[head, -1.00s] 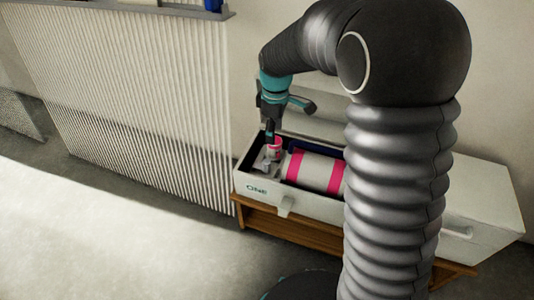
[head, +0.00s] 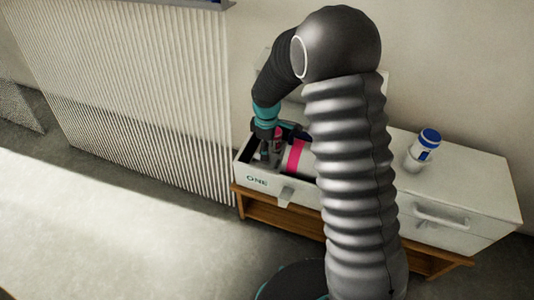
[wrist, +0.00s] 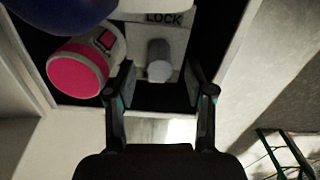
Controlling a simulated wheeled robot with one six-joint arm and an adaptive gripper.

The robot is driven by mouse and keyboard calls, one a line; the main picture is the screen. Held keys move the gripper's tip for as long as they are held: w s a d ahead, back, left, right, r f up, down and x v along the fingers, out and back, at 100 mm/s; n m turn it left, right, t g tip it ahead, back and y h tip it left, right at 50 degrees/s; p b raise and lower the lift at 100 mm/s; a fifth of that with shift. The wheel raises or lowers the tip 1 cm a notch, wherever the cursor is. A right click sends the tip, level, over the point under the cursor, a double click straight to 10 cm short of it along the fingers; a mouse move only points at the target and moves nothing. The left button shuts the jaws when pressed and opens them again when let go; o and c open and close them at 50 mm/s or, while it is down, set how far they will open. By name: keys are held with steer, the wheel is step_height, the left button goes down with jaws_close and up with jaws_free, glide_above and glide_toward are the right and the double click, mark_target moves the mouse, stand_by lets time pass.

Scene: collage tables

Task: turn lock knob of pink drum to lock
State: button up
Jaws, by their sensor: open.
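The lock knob (wrist: 158,62) is a short grey cylinder on a pale plate (wrist: 135,36) lettered LOCK in the wrist view. My gripper (wrist: 161,80) is open, with one finger on either side of the knob in the picture. I cannot tell whether the fingers touch it. In the head view my gripper (head: 268,152) reaches down into the box's left end and covers the knob.
A dark blue rounded thing (wrist: 60,12) is at the wrist view's top left. A blue-capped jar (head: 424,150) stands on the white case (head: 470,185) at right.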

steer(key=shift+f, duration=1.35)
jaws_close()
